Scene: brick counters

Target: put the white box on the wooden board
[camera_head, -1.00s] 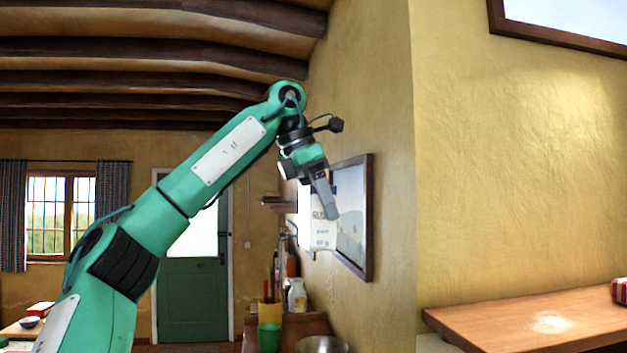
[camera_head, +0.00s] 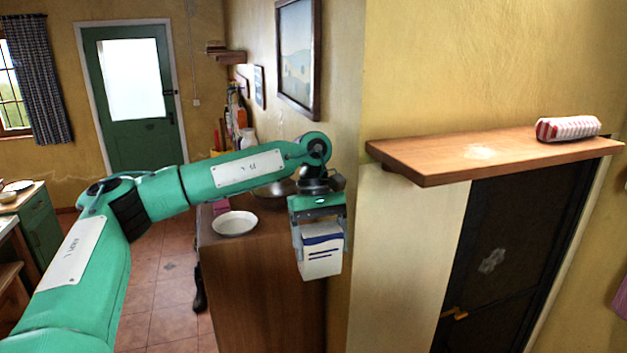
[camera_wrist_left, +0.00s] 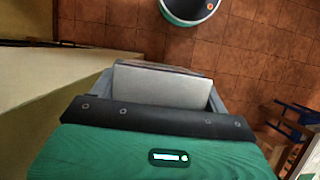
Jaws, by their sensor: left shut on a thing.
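The white box (camera_head: 320,264) with dark blue stripes is held upright by my left gripper (camera_head: 321,245), one finger on each side. It hangs in the air in front of the corner of the yellow wall, below and left of the wooden board (camera_head: 430,165). The board juts out from the wall at right and is level, with a pale smudge on its top. In the left wrist view the box's pale end (camera_wrist_left: 165,88) shows between the fingers of the left gripper (camera_wrist_left: 162,90). My right gripper is not in view.
A red-and-white striped package (camera_head: 567,128) lies at the right end of the board; the left part is free. A dark door (camera_head: 515,250) is below the board. A brown wooden counter (camera_head: 255,290) with a white bowl (camera_head: 234,223) stands left of the box.

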